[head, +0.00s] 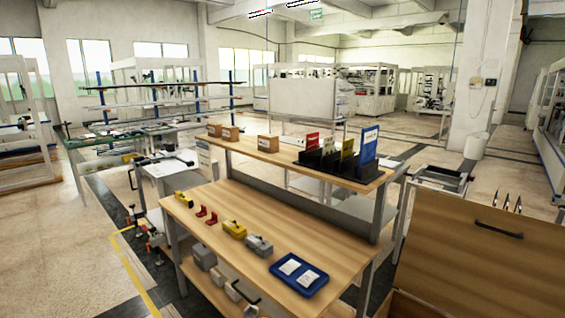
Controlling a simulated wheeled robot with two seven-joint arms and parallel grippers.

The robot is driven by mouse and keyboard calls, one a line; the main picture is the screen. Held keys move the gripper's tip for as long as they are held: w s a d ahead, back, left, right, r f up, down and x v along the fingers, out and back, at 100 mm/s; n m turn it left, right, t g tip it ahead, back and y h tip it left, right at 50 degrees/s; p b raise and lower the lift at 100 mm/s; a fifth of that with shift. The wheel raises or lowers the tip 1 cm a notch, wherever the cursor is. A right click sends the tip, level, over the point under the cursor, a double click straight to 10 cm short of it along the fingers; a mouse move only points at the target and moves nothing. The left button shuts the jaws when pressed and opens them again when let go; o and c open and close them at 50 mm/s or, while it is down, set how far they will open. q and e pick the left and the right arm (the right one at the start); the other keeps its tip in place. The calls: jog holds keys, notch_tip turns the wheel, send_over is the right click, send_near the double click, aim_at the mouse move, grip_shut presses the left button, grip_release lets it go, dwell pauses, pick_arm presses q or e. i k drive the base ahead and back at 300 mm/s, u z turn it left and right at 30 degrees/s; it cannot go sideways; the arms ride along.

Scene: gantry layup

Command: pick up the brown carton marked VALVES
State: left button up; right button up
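Three small brown cartons stand on the upper shelf of the wooden workbench. One carton (214,130) is at the shelf's left end, a second carton (230,133) is close beside it, and a third carton (268,144) stands apart to the right, near the black rack. Pale labels seem to show on them, but they are too small to read, so I cannot tell which is marked VALVES. Neither of my grippers is in view.
The workbench top (265,212) holds yellow, red and grey parts and a blue tray (298,276). A black rack (342,170) with coloured binders stands on the shelf's right half. A raised wooden panel (480,265) with a handle fills the lower right. Open floor lies left.

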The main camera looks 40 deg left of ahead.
aim_at(268, 143)
jog(key=u, duration=2.45)
jog(key=i, duration=1.9)
jog(key=z, duration=2.7)
